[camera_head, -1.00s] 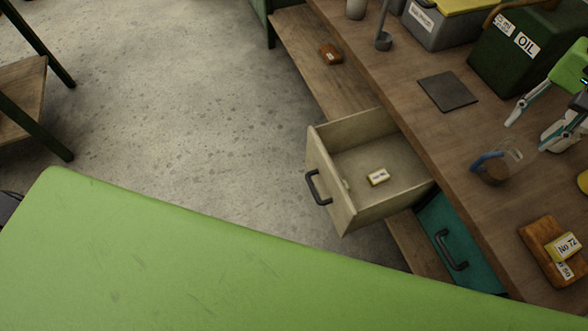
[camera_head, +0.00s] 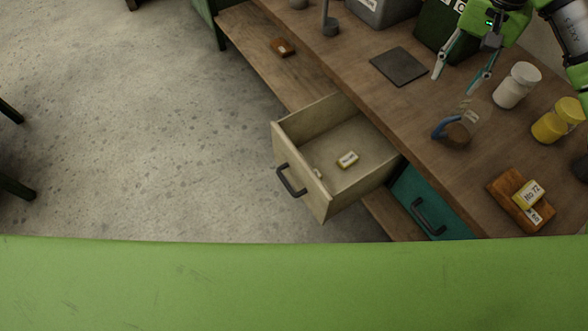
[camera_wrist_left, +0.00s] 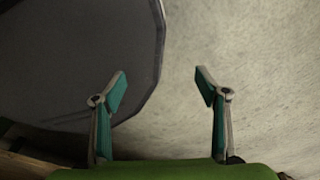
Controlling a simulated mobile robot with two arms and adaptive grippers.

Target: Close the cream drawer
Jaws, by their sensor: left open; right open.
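The cream drawer (camera_head: 302,187) is pulled out from under the wooden bench, with its dark handle (camera_head: 291,180) on the front facing left. The drawer cannot be made out in that view.
A teal drawer (camera_head: 435,205) sits right of the cream one. The bench (camera_head: 350,70) holds a dark square plate (camera_head: 399,66), a glass jug (camera_head: 457,130), a white jar (camera_head: 517,85), a yellow jar (camera_head: 557,120) and a wooden block (camera_head: 510,195). Open concrete floor (camera_head: 150,130) lies left of the drawer.

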